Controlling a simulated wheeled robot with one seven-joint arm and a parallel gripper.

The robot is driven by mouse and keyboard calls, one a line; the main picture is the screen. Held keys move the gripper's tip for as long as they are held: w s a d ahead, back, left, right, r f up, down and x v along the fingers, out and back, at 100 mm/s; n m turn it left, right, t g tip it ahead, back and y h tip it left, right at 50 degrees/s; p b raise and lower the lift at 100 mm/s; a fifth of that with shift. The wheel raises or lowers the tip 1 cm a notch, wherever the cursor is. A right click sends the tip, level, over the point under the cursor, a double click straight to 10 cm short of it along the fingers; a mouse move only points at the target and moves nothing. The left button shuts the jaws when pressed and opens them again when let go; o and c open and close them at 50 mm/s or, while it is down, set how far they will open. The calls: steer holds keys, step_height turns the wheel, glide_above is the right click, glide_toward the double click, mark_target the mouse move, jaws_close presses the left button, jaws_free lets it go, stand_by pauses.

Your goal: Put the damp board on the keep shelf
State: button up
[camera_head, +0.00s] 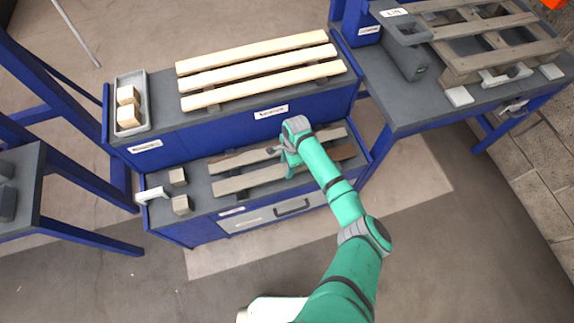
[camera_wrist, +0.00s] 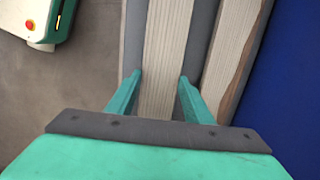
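Two weathered boards lie on the lower grey shelf of the blue rack: a near pale grey board (camera_head: 247,180) and a far board (camera_head: 243,157) with brown staining at its left end. I cannot tell which is damp. My gripper (camera_head: 290,160) is over the near board. In the wrist view my gripper (camera_wrist: 159,82) is open, its fingers on either side of the near board (camera_wrist: 162,60), with small gaps visible. The far board (camera_wrist: 232,55), brown-edged, lies to the right. Three clean pale boards (camera_head: 258,67) lie on the upper shelf (camera_head: 165,90). The keep shelf's label is unreadable.
A grey tray (camera_head: 144,112) with wooden blocks stands at the upper shelf's left end. Small blocks (camera_head: 179,176) and a white bracket (camera_head: 150,194) are on the lower shelf's left. A bench (camera_head: 400,110) at right carries a pallet (camera_head: 500,45) and a grey tool (camera_head: 403,48).

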steer(key=o, duration=0.4)
steer(key=shift+r, duration=0.1)
